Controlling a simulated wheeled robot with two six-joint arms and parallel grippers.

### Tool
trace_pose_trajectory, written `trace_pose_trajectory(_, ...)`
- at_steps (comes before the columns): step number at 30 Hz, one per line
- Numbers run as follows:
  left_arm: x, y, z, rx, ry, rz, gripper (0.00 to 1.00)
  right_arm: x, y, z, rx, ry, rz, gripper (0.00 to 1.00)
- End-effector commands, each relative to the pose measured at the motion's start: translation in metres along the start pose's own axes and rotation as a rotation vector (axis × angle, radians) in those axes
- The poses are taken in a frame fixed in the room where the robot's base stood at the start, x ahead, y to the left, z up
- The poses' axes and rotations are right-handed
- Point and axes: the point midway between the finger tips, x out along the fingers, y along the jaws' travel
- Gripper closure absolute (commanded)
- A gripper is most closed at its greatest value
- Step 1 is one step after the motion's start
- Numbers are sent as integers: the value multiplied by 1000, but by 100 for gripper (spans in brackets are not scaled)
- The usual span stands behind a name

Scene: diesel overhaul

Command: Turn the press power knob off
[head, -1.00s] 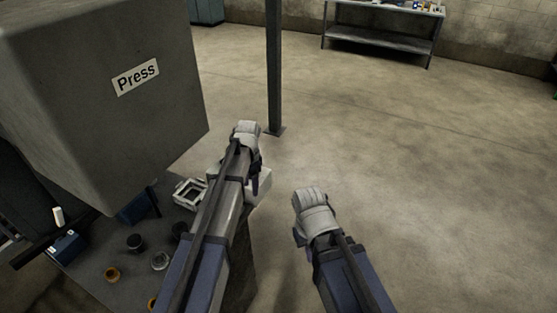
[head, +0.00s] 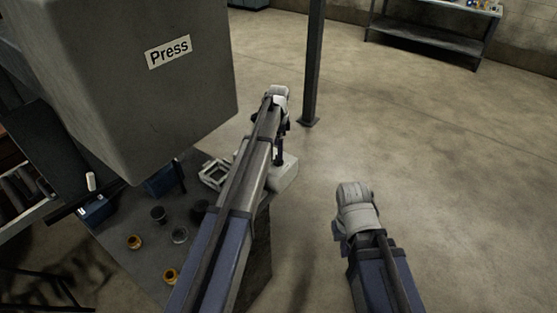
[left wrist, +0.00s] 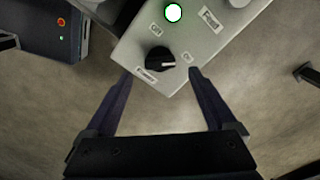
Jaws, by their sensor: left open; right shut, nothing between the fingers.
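The press control box (head: 284,177) is a pale box at the bench's right end, below my left gripper (head: 279,150). In the left wrist view its face (left wrist: 125,50) carries a black round knob (left wrist: 158,59) with a white pointer line directed right, towards a small label (left wrist: 188,57). Another small label (left wrist: 157,30) is above the knob; their lettering is hard to read. My left gripper (left wrist: 161,73) is open and empty, its fingertips on either side of the knob, apart from it. My right gripper (head: 341,238) is shut and empty over the floor, its fingers mostly hidden.
A green lamp (left wrist: 173,12) is lit on the box. The large grey press housing (head: 150,90), labelled Press, rises at the left. Small parts and a white square frame (head: 214,174) lie on the bench (head: 135,270). A post (head: 313,70) stands behind; the floor at right is clear.

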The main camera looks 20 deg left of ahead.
Motion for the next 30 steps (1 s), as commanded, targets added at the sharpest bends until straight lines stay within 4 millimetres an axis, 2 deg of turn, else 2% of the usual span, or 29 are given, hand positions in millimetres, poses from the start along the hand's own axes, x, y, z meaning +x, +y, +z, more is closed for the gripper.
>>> trace_pose_trajectory(1,14,0,0,0,0,0,10,14,-1,-1,0,0,0,100)
trace_pose_trajectory(9,44,0,0,0,0,0,10,44,-4,-3,1,0,0,100)
trace_pose_trajectory(21,47,0,0,0,0,0,11,47,-4,-3,1,0,0,100)
trace_pose_trajectory(30,47,0,0,0,0,0,45,47,-4,-3,1,0,0,100)
